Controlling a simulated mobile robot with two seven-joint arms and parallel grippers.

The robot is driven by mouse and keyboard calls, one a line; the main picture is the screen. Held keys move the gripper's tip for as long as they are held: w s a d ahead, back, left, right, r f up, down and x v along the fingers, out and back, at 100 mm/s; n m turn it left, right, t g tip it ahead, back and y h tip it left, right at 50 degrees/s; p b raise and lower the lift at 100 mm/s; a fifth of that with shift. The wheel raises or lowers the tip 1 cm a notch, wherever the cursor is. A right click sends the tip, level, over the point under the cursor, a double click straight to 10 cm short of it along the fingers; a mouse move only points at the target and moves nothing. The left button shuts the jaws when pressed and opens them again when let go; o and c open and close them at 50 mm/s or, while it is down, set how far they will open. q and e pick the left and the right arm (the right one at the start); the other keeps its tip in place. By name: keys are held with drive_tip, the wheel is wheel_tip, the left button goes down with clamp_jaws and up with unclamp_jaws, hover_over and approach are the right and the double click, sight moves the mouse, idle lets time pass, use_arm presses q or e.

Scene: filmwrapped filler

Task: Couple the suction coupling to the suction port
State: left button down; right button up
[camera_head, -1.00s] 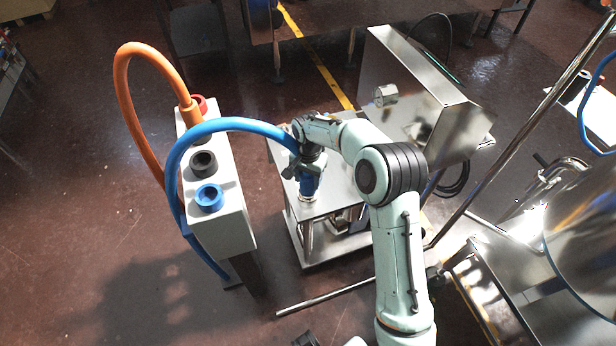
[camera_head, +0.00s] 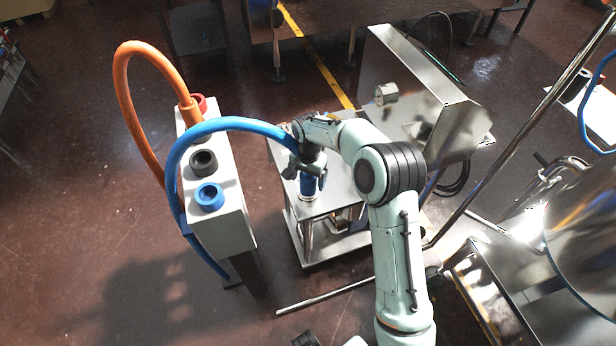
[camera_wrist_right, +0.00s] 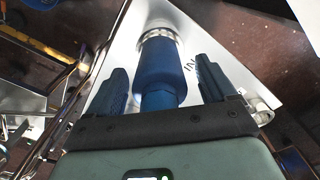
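The blue suction coupling (camera_head: 308,186) stands upright on the steel top of a small cart, with its lower end at a silver ring fitting (camera_wrist_right: 158,36) that looks like the suction port. A blue hose (camera_head: 236,123) arches from the coupling's upper end to the left. My right gripper (camera_head: 306,172) is over the coupling with a finger on each side. In the wrist view the coupling's blue body (camera_wrist_right: 160,75) lies between the spread fingers, with gaps on both sides. Whether the coupling is fully seated is hard to tell. My left gripper is not in view.
A white stand (camera_head: 226,222) at left carries red, black and blue (camera_head: 209,197) sockets, and an orange hose (camera_head: 125,100). A steel cabinet (camera_head: 420,95) rises behind the cart (camera_head: 335,195). A slanted steel pole (camera_head: 520,145) and a large vessel (camera_head: 585,235) stand at right.

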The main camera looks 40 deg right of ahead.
wheel_tip(320, 180, up, 13)
drive_tip(key=p, duration=0.1)
drive_tip(key=shift+r, duration=0.2)
idle(0.4)
